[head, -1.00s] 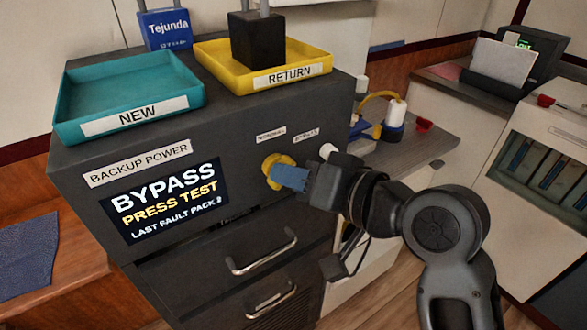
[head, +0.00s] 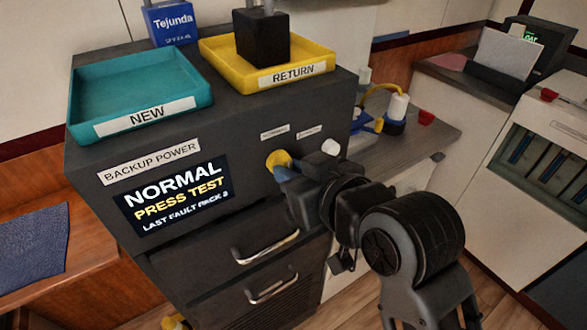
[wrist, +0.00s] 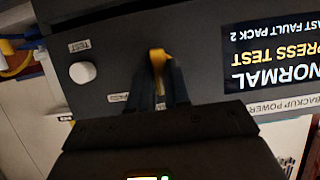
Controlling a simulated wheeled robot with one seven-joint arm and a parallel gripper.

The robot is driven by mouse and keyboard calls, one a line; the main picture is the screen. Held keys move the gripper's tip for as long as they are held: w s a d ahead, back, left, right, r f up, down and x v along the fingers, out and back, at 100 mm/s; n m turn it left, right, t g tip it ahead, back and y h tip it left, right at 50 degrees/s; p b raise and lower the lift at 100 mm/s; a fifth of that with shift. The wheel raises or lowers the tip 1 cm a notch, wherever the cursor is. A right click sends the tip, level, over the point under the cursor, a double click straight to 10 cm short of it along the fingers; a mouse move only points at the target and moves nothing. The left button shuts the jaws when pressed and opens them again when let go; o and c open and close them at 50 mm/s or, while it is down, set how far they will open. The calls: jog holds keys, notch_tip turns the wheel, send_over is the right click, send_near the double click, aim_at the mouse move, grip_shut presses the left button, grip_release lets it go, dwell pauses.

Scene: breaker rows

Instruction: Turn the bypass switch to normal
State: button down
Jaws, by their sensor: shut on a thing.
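The yellow bypass switch (head: 277,160) is on the front of the dark backup power cabinet (head: 235,220). My gripper (head: 283,172) is at the switch, its blue-grey fingers shut on the yellow knob. In the wrist view the yellow knob (wrist: 158,62) shows between the two fingertips (wrist: 160,80), which hide part of it. The display (head: 178,195) reads NORMAL, PRESS TEST, LAST FAULT PACK, then a digit. The white test button (head: 330,147) sits right of the switch; it also shows in the wrist view (wrist: 83,73), apart from my fingers.
A teal NEW tray (head: 140,92) and a yellow RETURN tray (head: 318,66) stand on the cabinet; a black block (head: 262,36) is in the yellow one. Drawer handles (head: 265,247) stick out below the switch. A counter with a white-and-blue item (head: 397,112) lies to the right.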

dwell(0.5)
jog(key=c, duration=1.1)
grip_release()
jog(key=shift+s, duration=0.1)
jog(key=v, duration=0.7)
jog(key=shift+s+d+r+b, duration=0.1)
jog(key=shift+s+d+b, duration=0.1)
jog(key=shift+b, duration=0.15)
